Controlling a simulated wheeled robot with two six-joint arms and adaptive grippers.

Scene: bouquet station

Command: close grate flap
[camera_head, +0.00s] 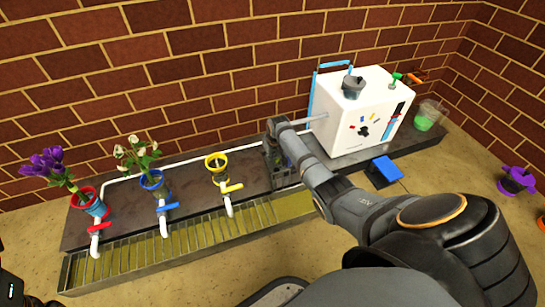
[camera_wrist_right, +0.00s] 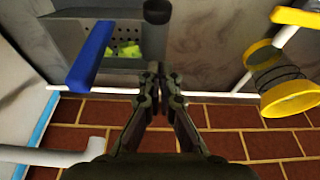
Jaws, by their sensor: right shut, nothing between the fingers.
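My right gripper (camera_head: 276,158) is over the dark bench between the yellow ring holder and the white machine. In the right wrist view its fingertips (camera_wrist_right: 162,88) are together with nothing between them. Beyond them is a grey recess with a perforated plate (camera_wrist_right: 128,30) and a yellow-green patch. A blue bar (camera_wrist_right: 91,55), apart from the fingers, stands at its left edge. It may be the flap's handle; I cannot tell whether the flap is open. In the head view my right gripper and arm hide this spot. The slatted grate (camera_head: 150,255) runs along the bench front.
The yellow ring holder (camera_head: 216,160) stands left of my right gripper, and the white machine (camera_head: 345,115) stands right. Blue (camera_head: 151,180) and red (camera_head: 88,200) holders carry flowers. A blue block (camera_head: 386,168) and a green-filled cup (camera_head: 427,118) are at right. A brick wall closes the back.

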